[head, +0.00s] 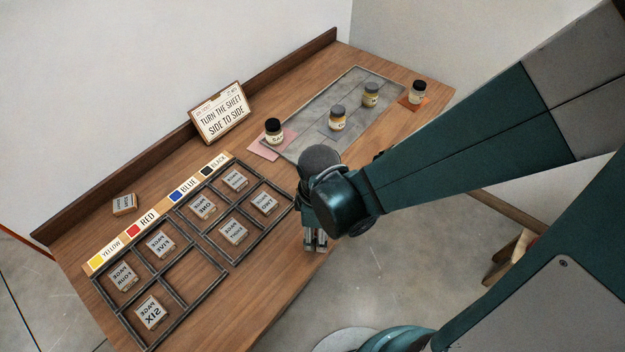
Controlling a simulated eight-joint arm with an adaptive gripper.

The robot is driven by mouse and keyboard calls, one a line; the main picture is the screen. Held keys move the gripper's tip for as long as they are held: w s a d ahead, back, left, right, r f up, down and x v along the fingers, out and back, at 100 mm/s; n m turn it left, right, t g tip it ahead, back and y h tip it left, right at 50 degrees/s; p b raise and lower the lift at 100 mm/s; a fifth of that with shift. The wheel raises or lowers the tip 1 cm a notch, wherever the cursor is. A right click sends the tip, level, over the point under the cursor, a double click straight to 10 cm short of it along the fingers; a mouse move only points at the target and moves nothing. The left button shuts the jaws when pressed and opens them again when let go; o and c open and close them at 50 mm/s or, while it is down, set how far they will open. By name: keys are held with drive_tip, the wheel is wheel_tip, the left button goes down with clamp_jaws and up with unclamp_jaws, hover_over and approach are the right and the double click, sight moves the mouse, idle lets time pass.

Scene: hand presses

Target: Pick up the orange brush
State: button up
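I see no orange brush in the head view; my arm covers part of the table's right front side. My gripper (315,246) points down at the table's front edge, right of the metal grid. Its two fingertips show small and close together, and nothing clear shows between them. I cannot tell how far apart they are. The one orange thing I make out is a flat sheet (413,105) under a dark-lidded jar (418,88) at the far right.
The wooden table (230,310) holds a metal grid (207,246) with several lettered blocks, a colour-name strip (150,217) and a sign (220,112). Jars (338,118) stand on a grey sheet (345,88); a black-lidded jar (274,132) stands on pink paper. A loose block (124,204) lies left.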

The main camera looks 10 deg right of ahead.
drive_tip(key=shift+c, duration=0.5)
drive_tip(key=c, duration=0.9)
drive_tip(key=shift+r, duration=0.15)
drive_tip(key=shift+r+p, duration=1.55)
drive_tip(key=shift+r, duration=3.3)
